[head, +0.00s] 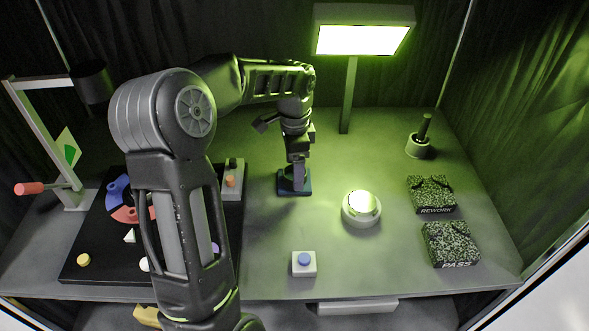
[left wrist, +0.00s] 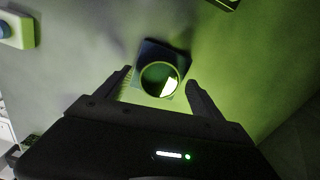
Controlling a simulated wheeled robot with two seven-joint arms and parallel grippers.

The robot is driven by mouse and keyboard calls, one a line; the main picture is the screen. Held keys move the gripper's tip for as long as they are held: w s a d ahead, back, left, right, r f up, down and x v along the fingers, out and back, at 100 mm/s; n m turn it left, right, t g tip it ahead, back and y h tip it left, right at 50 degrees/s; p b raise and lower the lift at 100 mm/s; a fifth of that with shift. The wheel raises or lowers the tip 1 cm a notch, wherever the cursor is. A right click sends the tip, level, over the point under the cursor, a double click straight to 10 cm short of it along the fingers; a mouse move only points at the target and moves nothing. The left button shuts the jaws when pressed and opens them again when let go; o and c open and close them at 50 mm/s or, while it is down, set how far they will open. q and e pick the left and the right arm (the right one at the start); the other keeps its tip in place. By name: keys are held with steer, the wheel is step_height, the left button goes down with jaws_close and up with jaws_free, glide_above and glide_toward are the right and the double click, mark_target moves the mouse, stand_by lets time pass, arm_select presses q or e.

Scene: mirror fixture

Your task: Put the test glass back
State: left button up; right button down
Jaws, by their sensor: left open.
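The test glass (left wrist: 151,80) shows in the left wrist view as a round dark disc with a pale yellow rim and a bright reflection. It sits at a dark blue square stand (left wrist: 150,49), also visible in the head view (head: 285,188); I cannot tell how firmly it is seated. My left gripper (left wrist: 160,82) is open, one finger on each side of the glass, with no clear contact. In the head view my left gripper (head: 297,171) points down over the stand and largely hides the glass. My right gripper is not in view.
A round white fixture with a glowing top (head: 362,220) stands right of the stand. A blue-button box (head: 304,268) is in front. REWORK (head: 432,193) and PASS (head: 450,244) blocks lie at right. A lamp post (head: 349,95) rises behind. A black board (head: 90,262) is at left.

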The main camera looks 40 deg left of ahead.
arm_select(q)
step_height(320, 180, up, 11)
stand_by(0.3)
stand_by(0.9)
